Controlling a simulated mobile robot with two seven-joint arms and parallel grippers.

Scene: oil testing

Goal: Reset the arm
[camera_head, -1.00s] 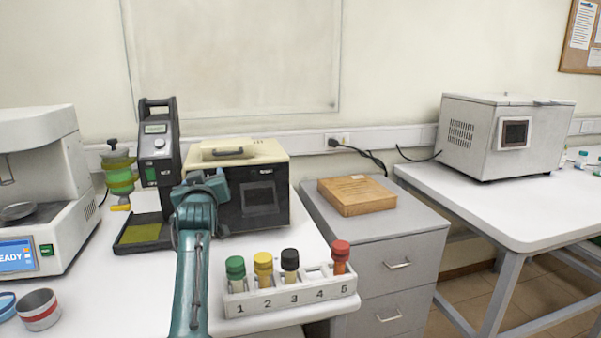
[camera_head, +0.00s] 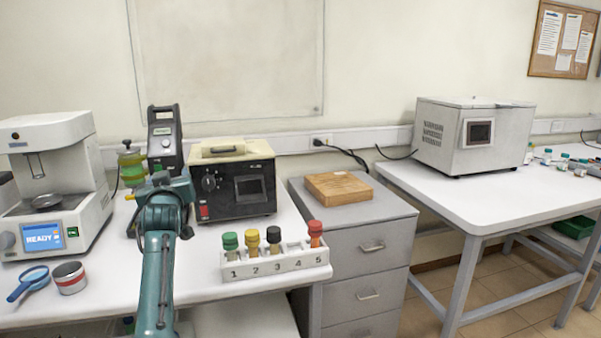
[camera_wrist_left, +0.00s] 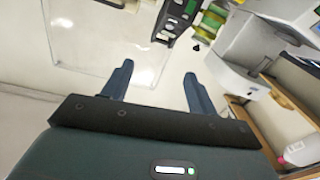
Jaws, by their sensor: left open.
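My left arm (camera_head: 157,265) comes up from the bottom of the head view, and its teal wrist end is in front of the soldering-station-like device (camera_head: 164,138). In the left wrist view my left gripper (camera_wrist_left: 158,70) is open, with its two fingers apart and nothing between them. The gripper is tilted, facing the wall and the devices. In the head view the fingers are hard to make out behind the wrist. My right gripper is in neither view.
A white rack (camera_head: 277,262) with several capped tubes stands right of my arm. A black-and-cream box (camera_head: 262,190) is behind it. A wooden block (camera_head: 338,188) lies on the drawer cabinet.

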